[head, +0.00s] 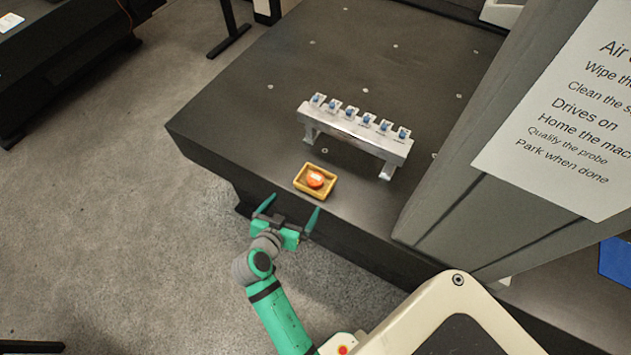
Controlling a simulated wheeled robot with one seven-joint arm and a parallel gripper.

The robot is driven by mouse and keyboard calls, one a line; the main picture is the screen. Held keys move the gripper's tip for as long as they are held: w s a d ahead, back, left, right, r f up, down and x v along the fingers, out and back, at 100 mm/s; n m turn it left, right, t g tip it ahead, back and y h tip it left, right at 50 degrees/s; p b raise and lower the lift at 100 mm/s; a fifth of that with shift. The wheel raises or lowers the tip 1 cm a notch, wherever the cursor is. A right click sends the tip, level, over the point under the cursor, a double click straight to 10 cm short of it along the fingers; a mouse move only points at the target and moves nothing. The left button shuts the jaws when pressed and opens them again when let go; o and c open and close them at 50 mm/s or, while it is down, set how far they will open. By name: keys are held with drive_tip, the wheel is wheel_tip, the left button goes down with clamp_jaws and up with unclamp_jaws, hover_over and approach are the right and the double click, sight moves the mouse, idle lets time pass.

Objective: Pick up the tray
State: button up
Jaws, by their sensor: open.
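A small yellow tray (301,185) sits on the dark table top near its front edge. An orange-red rounded object (315,179) lies in the tray. My green gripper (291,207) is open and empty, just short of the tray on the near side. Its two fingers are spread apart and point towards the tray, and neither appears to touch it. The whole tray shows, apart from the part of its floor under the orange object.
A silver rack (352,130) with several blue-topped pieces stands on the dark table (262,120) behind the tray. A large grey column with a printed notice (570,110) rises on the right. The table top left of the tray is clear.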

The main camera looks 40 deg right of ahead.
sight(312, 183)
drive_tip(key=w+d, duration=0.1)
drive_tip(key=d, duration=0.3)
drive_tip(key=w+d+f+m+g, duration=0.1)
drive_tip(key=w+d, duration=0.1)
drive_tip(key=d, duration=0.2)
drive_tip(key=w+d+f+m+h, duration=0.1)
drive_tip(key=d, duration=0.3)
drive_tip(key=shift+w+f, duration=0.15)
drive_tip(key=shift+w, duration=0.2)
drive_tip(key=shift+c, duration=0.6)
drive_tip(key=c, duration=0.7)
